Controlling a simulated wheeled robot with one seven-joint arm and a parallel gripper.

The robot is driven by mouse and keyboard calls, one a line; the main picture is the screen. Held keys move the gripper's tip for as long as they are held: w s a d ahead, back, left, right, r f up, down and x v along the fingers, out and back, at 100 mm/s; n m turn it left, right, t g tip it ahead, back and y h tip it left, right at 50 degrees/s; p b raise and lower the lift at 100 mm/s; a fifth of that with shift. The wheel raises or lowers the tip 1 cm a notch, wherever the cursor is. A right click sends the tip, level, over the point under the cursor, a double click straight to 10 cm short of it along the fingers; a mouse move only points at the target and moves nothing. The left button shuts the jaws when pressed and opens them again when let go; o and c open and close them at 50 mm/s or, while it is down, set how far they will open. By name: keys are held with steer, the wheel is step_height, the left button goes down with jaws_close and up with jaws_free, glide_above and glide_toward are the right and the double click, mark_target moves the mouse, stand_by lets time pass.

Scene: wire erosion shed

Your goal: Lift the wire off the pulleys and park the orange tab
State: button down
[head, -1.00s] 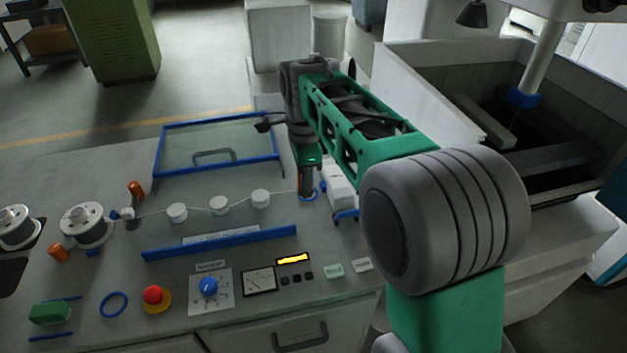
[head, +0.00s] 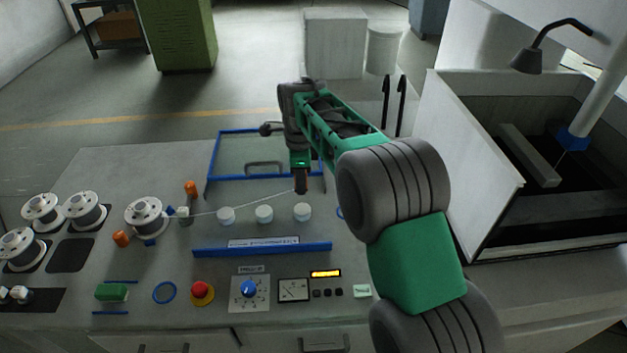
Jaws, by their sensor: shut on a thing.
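My gripper (head: 300,187) points down over the bench, behind the white pulleys, and is shut. A thin wire (head: 255,199) runs to it in a straight line from the small guide block (head: 184,213) beside the spool (head: 147,215). The orange tab at the wire's end is mostly hidden between the fingers. The left pulley (head: 226,215), middle pulley (head: 264,213) and right pulley (head: 302,212) stand in a row. The wire passes behind and apparently above them, clear of the middle and right ones; contact at the left one is unclear.
A blue ring (head: 339,212) is partly hidden by my arm. A blue-framed clear panel (head: 222,160) lies behind my gripper. A blue bar (head: 260,249) runs in front of the pulleys. A deep tank (head: 480,160) stands at the right.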

steer(key=shift+w+a, duration=0.85)
steer(key=shift+a, duration=0.15)
steer(key=shift+w+d+f, duration=0.1)
steer(key=shift+w+f, duration=0.15)
steer(key=shift+w, duration=0.4)
steer(key=a, duration=1.1)
steer(key=shift+a, duration=0.3)
